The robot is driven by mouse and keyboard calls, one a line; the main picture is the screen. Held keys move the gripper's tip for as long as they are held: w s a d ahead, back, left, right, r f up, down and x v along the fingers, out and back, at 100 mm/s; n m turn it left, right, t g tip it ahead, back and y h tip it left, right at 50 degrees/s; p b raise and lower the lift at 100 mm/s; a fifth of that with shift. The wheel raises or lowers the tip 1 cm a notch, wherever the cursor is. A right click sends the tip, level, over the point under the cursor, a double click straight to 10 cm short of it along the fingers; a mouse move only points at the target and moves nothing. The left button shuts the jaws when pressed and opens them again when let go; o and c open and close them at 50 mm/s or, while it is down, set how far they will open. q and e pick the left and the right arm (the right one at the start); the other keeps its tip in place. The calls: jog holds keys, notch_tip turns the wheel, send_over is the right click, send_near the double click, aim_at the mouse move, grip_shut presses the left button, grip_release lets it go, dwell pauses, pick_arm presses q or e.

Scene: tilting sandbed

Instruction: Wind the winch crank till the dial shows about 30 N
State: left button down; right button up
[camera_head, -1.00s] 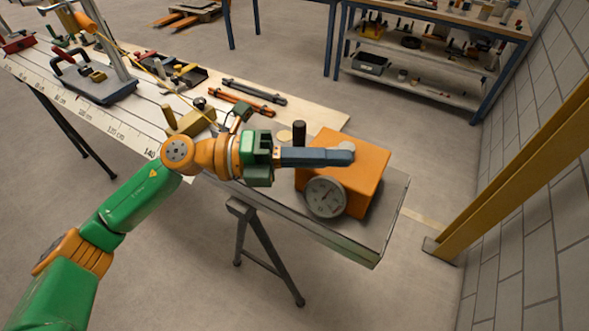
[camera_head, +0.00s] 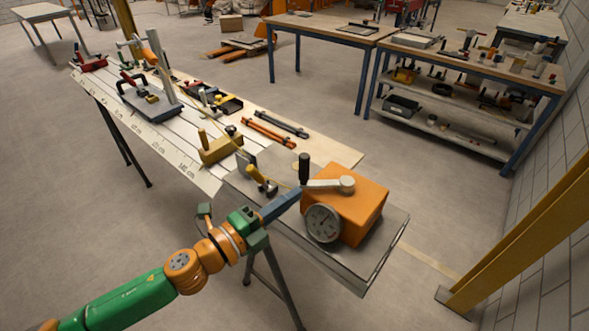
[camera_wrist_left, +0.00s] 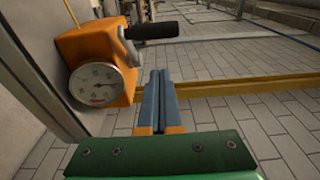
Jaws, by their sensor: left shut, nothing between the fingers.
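The orange winch box (camera_head: 360,203) stands on the near right end of the bench. Its round dial (camera_head: 323,223) faces the front; the needle is too small to read surely. The crank arm (camera_head: 335,184) lies across the top, with a black upright handle (camera_head: 304,169) at its left end. In the left wrist view the winch (camera_wrist_left: 90,45), dial (camera_wrist_left: 97,85) and black handle (camera_wrist_left: 152,30) show at upper left. My left gripper (camera_head: 294,194) is shut and empty, its blue fingers close below and left of the handle; contact cannot be told. My right gripper is out of view.
A yellow-handled clamp (camera_head: 258,177) and a brass-coloured block (camera_head: 220,148) sit left of the winch. Orange and black bars (camera_head: 268,133) lie behind. A yellow post (camera_head: 520,205) rises at the right. The floor in front is clear.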

aim_at(301, 170)
pick_arm(q)
jog(key=w, duration=0.5)
jog(key=shift+d+f, duration=0.1)
jog(key=shift+d, duration=0.15)
jog(key=shift+w+a+f+m+h, duration=0.1)
jog(key=shift+w+m+h, duration=0.2)
jog(key=shift+w, duration=0.2)
jog(key=shift+w+a+r+m+g+h+b, duration=0.15)
jog(key=shift+w+r+m+g+h+b, duration=0.15)
jog(key=shift+g, duration=0.3)
jog(key=shift+w, duration=0.1)
